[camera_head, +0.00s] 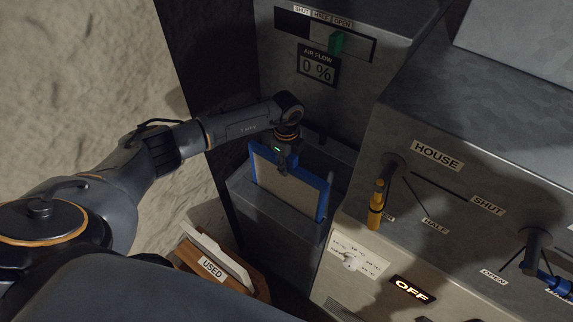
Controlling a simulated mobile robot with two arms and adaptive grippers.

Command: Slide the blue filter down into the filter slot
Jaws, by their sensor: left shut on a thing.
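The blue filter (288,186) has a blue frame around a beige panel and stands roughly upright at the grey filter housing (335,165). My left gripper (284,163) is shut on the filter's top edge, near its middle. The filter's lower edge meets the front part of the housing in the picture; the filter slot itself is hidden behind it, so I cannot tell how far the filter is in. My right gripper is not in view.
A wooden bin labelled USED (212,268) with a white-edged panel (218,254) in it stands below left. A yellow-handled lever (377,203) projects to the right of the filter.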

